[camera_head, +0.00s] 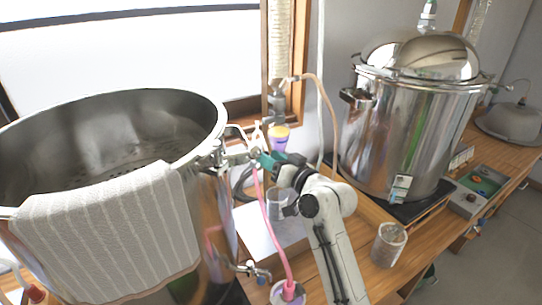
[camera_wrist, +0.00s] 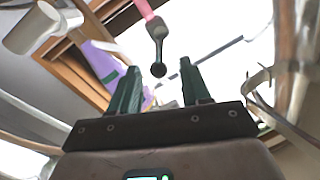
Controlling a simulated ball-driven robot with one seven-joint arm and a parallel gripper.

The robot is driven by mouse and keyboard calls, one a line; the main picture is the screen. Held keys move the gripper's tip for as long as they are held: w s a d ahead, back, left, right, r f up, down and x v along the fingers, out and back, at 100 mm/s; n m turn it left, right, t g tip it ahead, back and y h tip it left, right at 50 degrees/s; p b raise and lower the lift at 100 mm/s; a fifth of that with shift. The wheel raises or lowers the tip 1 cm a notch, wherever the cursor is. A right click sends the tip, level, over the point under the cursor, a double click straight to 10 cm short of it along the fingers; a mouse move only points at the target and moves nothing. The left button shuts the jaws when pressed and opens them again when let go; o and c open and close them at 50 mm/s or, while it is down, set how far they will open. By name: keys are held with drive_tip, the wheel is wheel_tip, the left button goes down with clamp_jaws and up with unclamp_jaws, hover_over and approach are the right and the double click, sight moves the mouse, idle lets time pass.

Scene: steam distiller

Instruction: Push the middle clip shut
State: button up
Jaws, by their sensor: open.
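My gripper (camera_head: 268,160) is beside the right rim of the large open steel pot (camera_head: 205,215). In the wrist view its two green fingers (camera_wrist: 160,72) are apart, and nothing is clearly held between them. A metal clip (camera_head: 228,156) sits on the pot's rim, just left of my gripper and partly overlapped by fittings. I cannot tell whether it is the middle clip or whether it is shut. A bent metal wire piece (camera_wrist: 257,82) shows right of the fingers in the wrist view. A ball-ended metal piece under a pink hose (camera_wrist: 157,28) appears between the fingertips.
A striped towel (camera_head: 110,230) hangs over the pot's near rim. A pink hose (camera_head: 269,215) runs down beside my arm to a jar (camera_head: 287,291).

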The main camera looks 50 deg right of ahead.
drive_tip(key=shift+w, duration=0.15)
drive_tip(key=shift+c, duration=0.2)
clamp_jaws()
drive_tip(key=m, duration=0.1)
drive_tip(key=d+f+m+b, duration=0.1)
drive_tip(key=m, duration=0.1)
idle(0.4)
drive_tip(key=shift+o, duration=0.2)
unclamp_jaws()
drive_tip(key=shift+r, duration=0.1)
